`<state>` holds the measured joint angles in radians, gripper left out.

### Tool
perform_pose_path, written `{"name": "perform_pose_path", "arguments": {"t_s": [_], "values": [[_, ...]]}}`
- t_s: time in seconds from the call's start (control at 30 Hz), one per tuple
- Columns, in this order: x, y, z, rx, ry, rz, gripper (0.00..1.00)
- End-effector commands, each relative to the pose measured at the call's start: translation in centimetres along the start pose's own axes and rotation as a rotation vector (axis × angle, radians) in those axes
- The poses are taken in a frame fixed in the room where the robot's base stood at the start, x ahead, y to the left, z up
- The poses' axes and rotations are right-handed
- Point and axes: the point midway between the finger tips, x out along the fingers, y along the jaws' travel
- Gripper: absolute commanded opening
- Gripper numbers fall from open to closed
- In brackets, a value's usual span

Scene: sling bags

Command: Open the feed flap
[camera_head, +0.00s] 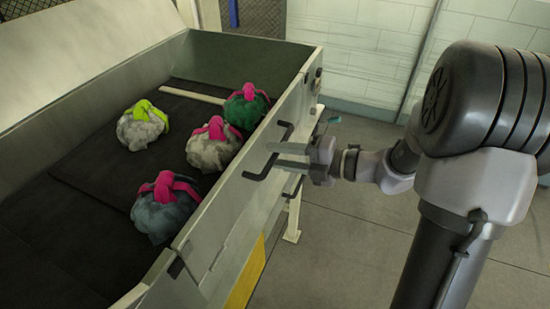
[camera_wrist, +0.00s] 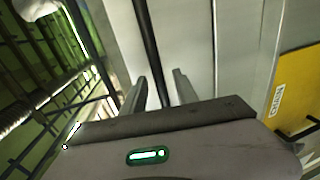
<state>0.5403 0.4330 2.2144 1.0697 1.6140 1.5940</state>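The feed flap appears to be the pale side panel (camera_head: 228,212) of the trough, with a black U-shaped handle (camera_head: 262,176) on its outer face. I see no clear seam around it, so I cannot tell its exact edges or whether it is open. My gripper (camera_head: 280,155) reaches in from the right, its two fingers spread across the middle of the handle. In the wrist view the black handle bar (camera_wrist: 147,40) runs between the fingertips of my gripper (camera_wrist: 160,88). The fingers stand apart, with gaps beside the bar.
Several bundled bags with pink or green straps, such as a grey one (camera_head: 166,212), lie on the dark belt (camera_head: 95,185) inside the trough. A yellow panel (camera_head: 245,275) is low on the outer side. Grey floor (camera_head: 345,250) lies free to the right.

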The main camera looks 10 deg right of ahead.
Motion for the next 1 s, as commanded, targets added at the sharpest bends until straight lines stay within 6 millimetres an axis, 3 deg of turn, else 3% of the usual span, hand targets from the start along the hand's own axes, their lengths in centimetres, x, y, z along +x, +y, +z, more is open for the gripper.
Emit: {"name": "perform_pose_path", "arguments": {"t_s": [0.13,0.43,0.6,0.63,1.0], "values": [[1.21,-0.04,-0.02,0.000,0.001,-0.001,0.36],[1.43,0.05,0.01,0.000,-0.001,0.000,0.36],[1.42,0.04,0.00,0.000,0.000,0.000,0.02],[1.41,0.04,0.00,0.000,0.000,0.000,0.00],[1.40,0.03,-0.01,0.000,0.000,-0.001,0.00]]}}
